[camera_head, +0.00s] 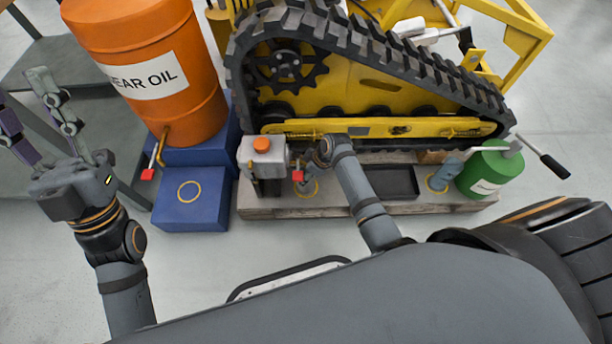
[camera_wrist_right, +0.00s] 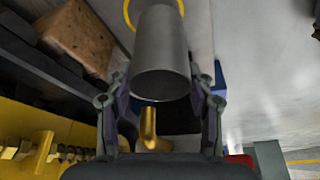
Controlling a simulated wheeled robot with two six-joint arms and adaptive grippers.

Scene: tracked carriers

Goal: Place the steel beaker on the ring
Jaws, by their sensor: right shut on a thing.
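The steel beaker (camera_wrist_right: 160,55) is a plain grey cylinder between the two fingers of my right gripper (camera_wrist_right: 160,95), which is shut on it. Behind the beaker's far end is part of a yellow ring (camera_wrist_right: 127,12); I cannot tell whether the beaker touches the surface there. In the head view my right gripper (camera_head: 312,165) is low over the pallet, beside the grey pump, and a yellow ring (camera_head: 309,193) lies just below it. The beaker is not clear there. My left gripper (camera_head: 40,125) is open and empty, raised at the left.
An orange drum (camera_head: 150,75) stands on a blue base, with a ringed blue block (camera_head: 170,215) in front. The grey pump (camera_head: 262,165) has an orange cap. A black tray (camera_head: 393,182), a green can (camera_head: 487,172) and a blue-grey object (camera_head: 444,172) are on the pallet (camera_head: 350,207).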

